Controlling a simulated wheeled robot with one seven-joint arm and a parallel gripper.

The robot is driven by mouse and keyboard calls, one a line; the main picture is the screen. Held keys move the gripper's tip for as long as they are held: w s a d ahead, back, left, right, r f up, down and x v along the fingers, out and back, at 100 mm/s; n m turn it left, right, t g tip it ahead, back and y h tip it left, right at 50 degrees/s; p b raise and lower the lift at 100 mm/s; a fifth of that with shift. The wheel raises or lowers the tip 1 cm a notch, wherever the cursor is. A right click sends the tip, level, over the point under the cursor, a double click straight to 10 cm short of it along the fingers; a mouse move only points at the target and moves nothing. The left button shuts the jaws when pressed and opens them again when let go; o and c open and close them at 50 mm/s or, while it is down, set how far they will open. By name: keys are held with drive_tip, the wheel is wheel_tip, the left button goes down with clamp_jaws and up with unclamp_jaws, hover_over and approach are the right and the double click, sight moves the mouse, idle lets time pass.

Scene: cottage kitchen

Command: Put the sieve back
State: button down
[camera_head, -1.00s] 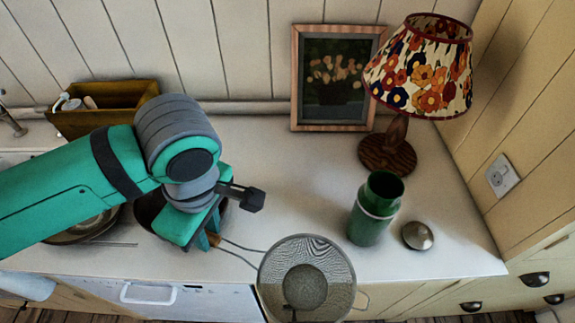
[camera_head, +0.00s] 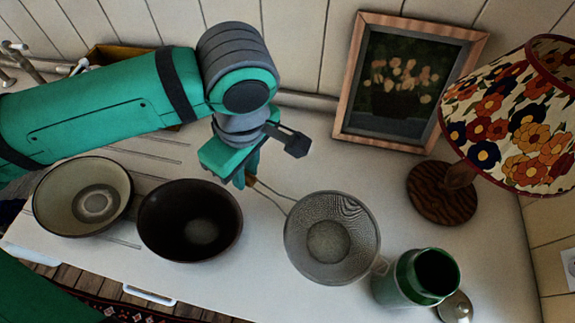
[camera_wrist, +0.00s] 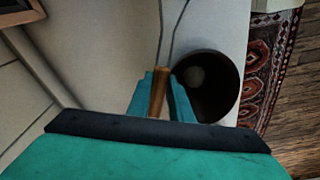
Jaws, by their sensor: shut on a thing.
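The sieve (camera_head: 331,238) is a round wire-mesh bowl on a two-wire handle, seen over the white counter in the head view. My gripper (camera_head: 245,180) is shut on the sieve's wooden grip. In the wrist view the wooden grip (camera_wrist: 158,92) lies between my gripper's fingers (camera_wrist: 163,100), with the two wires running away toward the top edge. The mesh bowl is outside the wrist view. I cannot tell whether the sieve touches the counter or is held above it.
A dark bowl (camera_head: 190,220) and a cream bowl (camera_head: 82,197) stand at the left. A green canister (camera_head: 415,278) and its lid (camera_head: 455,307) are right of the sieve. A flowered lamp (camera_head: 520,115) and framed picture (camera_head: 405,85) stand behind. Bare counter (camera_head: 345,175) lies between.

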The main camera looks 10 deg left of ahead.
drive_tip(key=shift+w+a+f, duration=0.55)
drive_tip(key=shift+w+f, duration=1.6)
drive_tip(key=shift+w, duration=0.1)
drive_tip(key=shift+w+a+f, duration=0.55)
drive_tip(key=shift+w+f, duration=1.6)
drive_tip(key=shift+w, duration=0.05)
drive_tip(key=shift+w+a+f, duration=0.55)
drive_tip(key=shift+w+f, duration=1.6)
drive_tip(key=shift+w, duration=0.1)
drive_tip(key=shift+f, duration=0.25)
drive_tip(key=c, duration=1.6)
unclamp_jaws()
drive_tip(key=r, duration=0.4)
drive_tip(key=d+r, duration=0.1)
drive_tip(key=r, duration=0.7)
drive_tip(key=shift+s+d+r, duration=0.2)
drive_tip(key=shift+s+d, duration=0.05)
drive_tip(key=shift+s, duration=0.1)
